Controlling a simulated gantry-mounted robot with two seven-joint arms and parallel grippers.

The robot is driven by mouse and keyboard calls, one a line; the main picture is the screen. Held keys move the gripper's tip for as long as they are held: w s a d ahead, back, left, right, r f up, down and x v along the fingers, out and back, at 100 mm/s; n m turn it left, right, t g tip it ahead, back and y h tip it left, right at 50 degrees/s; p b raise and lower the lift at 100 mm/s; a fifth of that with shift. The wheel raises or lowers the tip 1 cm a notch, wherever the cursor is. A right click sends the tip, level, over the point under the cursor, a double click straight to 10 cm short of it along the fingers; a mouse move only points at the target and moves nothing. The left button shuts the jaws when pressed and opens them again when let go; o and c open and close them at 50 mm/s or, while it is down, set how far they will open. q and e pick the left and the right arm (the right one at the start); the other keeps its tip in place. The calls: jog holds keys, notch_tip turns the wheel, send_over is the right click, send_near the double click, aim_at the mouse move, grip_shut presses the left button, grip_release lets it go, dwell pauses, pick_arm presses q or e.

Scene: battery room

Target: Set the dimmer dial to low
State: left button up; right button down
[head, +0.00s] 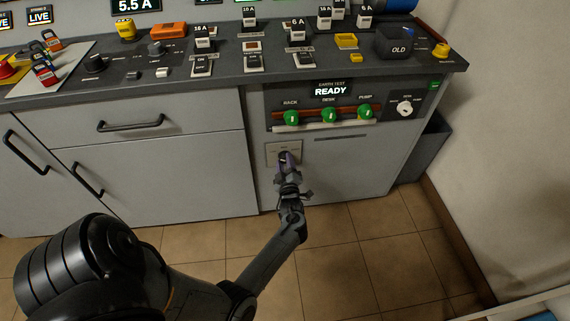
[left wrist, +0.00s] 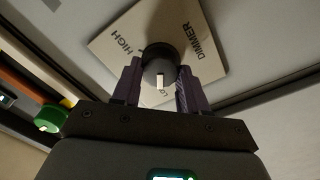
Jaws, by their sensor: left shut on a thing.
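The dimmer dial (left wrist: 160,70) is a dark round knob with a white mark. It sits on a pale square plate (left wrist: 118,32) lettered HIGH and DIMMER. A third label below the knob is mostly hidden. The white mark is on the lower side of the knob in the left wrist view, towards that label. My left gripper (left wrist: 157,80) has its purple fingers shut on the dial, one on each side. In the head view the plate (head: 271,148) is on the cabinet front, and my left gripper (head: 287,160) covers most of the dial. My right gripper is not in view.
The countertop (head: 222,68) holds switches and blocks. The tiled floor (head: 345,245) in front of the cabinet is clear.

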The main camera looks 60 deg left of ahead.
pick_arm(q)
jog(key=shift+n, duration=0.3)
jog(key=o, duration=1.1)
jog(key=shift+c, duration=0.2)
